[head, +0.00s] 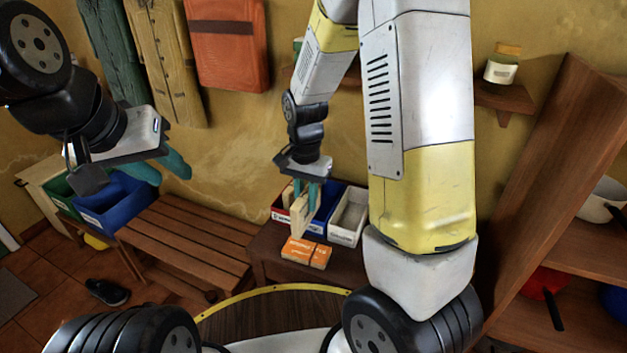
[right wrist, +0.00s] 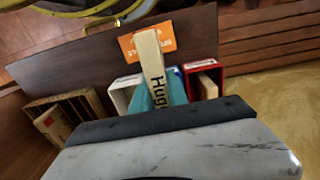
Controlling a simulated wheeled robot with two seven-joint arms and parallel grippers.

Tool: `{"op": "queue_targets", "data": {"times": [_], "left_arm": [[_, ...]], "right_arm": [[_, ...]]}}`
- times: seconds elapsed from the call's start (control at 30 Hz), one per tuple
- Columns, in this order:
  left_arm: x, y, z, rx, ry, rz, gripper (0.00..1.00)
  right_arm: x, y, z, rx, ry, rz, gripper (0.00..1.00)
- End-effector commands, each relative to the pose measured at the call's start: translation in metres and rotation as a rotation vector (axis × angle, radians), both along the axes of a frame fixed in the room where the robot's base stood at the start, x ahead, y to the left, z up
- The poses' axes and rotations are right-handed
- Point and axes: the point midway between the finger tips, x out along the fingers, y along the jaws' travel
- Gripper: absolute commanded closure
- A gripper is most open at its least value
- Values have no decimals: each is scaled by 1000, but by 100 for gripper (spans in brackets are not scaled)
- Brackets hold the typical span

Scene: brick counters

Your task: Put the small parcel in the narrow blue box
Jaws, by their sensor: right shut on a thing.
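My right gripper (head: 313,192) is shut on a slim cream item (head: 300,214) with black lettering, which fills the middle of the right wrist view (right wrist: 149,55). I cannot tell for sure whether it is the small parcel. The narrow blue box (head: 326,203) stands on a dark bench between a red box and a white box; the held item and fingers partly hide it. In the right wrist view the blue box (right wrist: 177,84) shows beside the fingers. The item appears raised, in front of the boxes. My left gripper (head: 164,168) appears open and empty, far left.
The red box (head: 276,215) holds a tan item. The white box (head: 348,220) is on the right. Orange packets (head: 305,252) lie in front. A wooden crate (right wrist: 89,100) holds a brown carton (right wrist: 53,124). A larger blue bin (head: 122,205) and slatted bench (head: 190,238) are left.

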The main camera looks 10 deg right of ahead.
Motion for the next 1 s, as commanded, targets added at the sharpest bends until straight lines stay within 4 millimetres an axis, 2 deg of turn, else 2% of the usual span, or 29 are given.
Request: {"op": "queue_targets", "data": {"times": [0.03,0.2,0.47,0.6,0.87,1.0], "left_arm": [[0,0,0,0,0,0,64],[0,0,0,0,0,0,64],[0,0,0,0,0,0,64],[0,0,0,0,0,0,64],[0,0,0,0,0,0,64],[0,0,0,0,0,0,64]], "right_arm": [[12,-9,-1,0,0,-6,100],[49,-34,-1,-1,-1,-4,100],[95,-65,-1,-1,1,-2,100],[94,-64,-21,-1,4,2,100],[94,-64,-40,0,4,1,100],[93,-64,-61,-1,4,1,100]]}}
